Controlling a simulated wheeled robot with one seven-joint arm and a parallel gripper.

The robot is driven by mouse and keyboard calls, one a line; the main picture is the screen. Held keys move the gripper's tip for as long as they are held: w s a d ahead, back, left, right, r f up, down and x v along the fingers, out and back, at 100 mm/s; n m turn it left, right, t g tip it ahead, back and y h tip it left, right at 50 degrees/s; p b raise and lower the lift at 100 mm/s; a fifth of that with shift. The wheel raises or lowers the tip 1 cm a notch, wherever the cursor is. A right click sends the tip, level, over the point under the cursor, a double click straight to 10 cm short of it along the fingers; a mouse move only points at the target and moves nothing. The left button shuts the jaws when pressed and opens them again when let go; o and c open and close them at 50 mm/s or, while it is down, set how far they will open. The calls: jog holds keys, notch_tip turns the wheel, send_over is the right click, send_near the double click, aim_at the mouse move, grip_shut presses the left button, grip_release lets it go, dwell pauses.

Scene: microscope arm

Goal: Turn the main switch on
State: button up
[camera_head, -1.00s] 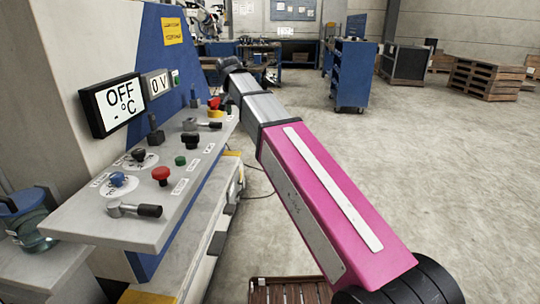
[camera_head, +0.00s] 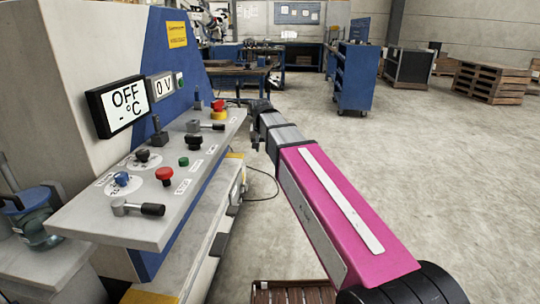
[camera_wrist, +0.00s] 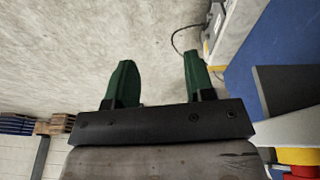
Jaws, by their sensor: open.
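The control panel (camera_head: 95,218) stands at the left in the head view. A red knob on a yellow base (camera_head: 218,110), which may be the main switch, sits at its far end. The same red and yellow part (camera_wrist: 298,158) shows at the bottom right edge in the wrist view, cut off by the frame. My gripper (camera_wrist: 155,60) is open and empty, its two green fingers apart over the floor, to the side of the knob. In the head view its fingers are small and hard to make out near the panel's far end. The display (camera_head: 117,105) reads OFF.
The panel also carries a red button (camera_head: 164,174), a green button (camera_head: 183,161), a black lever (camera_head: 159,130) and a black-handled lever (camera_head: 150,209). A cable (camera_head: 268,185) lies on the floor. Open floor lies to the right, with a blue cabinet (camera_head: 357,77) farther back.

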jog(key=shift+s+d+f, duration=0.25)
jog(key=shift+d+f, duration=0.3)
jog(key=shift+f, duration=0.25)
jog(key=shift+s+d+f, duration=0.2)
jog(key=shift+d+f, duration=0.35)
jog(key=shift+f, duration=0.25)
